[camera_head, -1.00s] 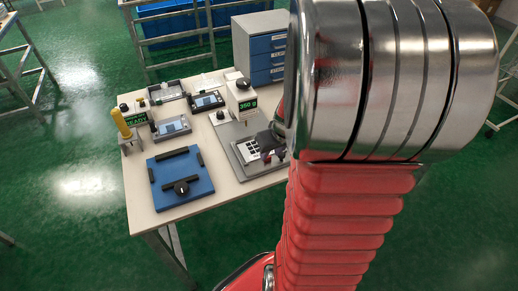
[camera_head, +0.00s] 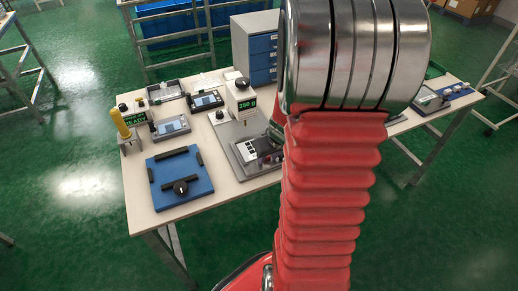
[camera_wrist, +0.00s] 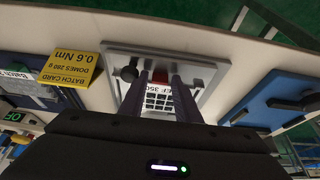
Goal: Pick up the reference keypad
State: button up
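The reference keypad (camera_wrist: 160,100) is a white pad with dark keys and a label that reads in part "350". It sits on a grey fixture plate (camera_wrist: 205,72) on the table. In the head view the keypad (camera_head: 248,150) shows at the left part of the plate. My gripper (camera_wrist: 161,78) has its two dark fingers apart, over the keypad in the wrist view, with keys visible between them. Contact cannot be told. In the head view my arm hides most of the gripper.
A tester with a "350 g" display (camera_head: 241,100) stands behind the plate. A blue fixture (camera_head: 180,178) with a black knob lies left of it. A yellow batch card (camera_wrist: 70,69) shows in the wrist view. Grey devices (camera_head: 170,127) and a drawer cabinet (camera_head: 255,50) are farther back.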

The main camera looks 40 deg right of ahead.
dwell(0.3)
grip_shut()
jog(key=shift+r, duration=0.1)
notch_tip(320, 180, up, 10)
dwell(0.8)
dwell(0.5)
